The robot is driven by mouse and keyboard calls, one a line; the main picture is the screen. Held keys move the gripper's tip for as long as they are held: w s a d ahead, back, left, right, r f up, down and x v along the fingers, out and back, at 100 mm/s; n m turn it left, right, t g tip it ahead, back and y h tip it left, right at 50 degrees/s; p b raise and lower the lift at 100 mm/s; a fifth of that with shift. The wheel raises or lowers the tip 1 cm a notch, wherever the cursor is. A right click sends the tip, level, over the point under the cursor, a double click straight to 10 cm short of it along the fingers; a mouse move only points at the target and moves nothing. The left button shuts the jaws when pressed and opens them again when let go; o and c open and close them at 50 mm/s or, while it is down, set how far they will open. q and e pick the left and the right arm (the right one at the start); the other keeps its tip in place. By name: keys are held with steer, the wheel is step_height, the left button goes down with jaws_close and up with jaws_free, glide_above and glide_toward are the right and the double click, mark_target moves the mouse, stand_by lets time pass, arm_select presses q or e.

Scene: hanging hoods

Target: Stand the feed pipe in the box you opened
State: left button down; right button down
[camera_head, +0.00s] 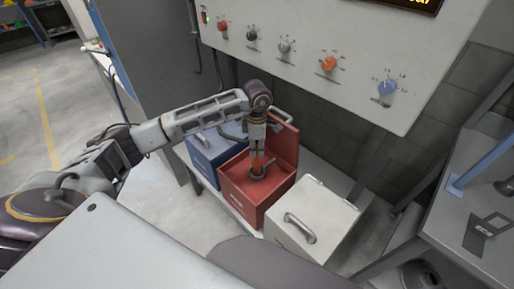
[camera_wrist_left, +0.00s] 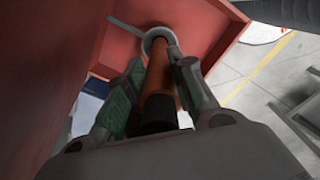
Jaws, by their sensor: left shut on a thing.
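The red box (camera_head: 245,197) stands open in the head view, its lid (camera_head: 285,141) raised at the back. It lies between a blue box (camera_head: 205,155) and a white box (camera_head: 317,215), both with lids down. My left gripper (camera_head: 257,153) points down over the red box, shut on the orange feed pipe (camera_head: 258,163). In the left wrist view the pipe (camera_wrist_left: 159,78) runs between the fingers, and its far end meets a grey ring (camera_wrist_left: 158,38) inside the red box. The pipe looks roughly upright; I cannot tell whether it is fully seated. My right gripper is not in view.
A control panel (camera_head: 305,70) with coloured knobs hangs above and behind the boxes. The boxes stand on a low light shelf (camera_head: 222,202). A grey bench (camera_head: 470,225) with a blue post is at the right. Open floor lies at the far left.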

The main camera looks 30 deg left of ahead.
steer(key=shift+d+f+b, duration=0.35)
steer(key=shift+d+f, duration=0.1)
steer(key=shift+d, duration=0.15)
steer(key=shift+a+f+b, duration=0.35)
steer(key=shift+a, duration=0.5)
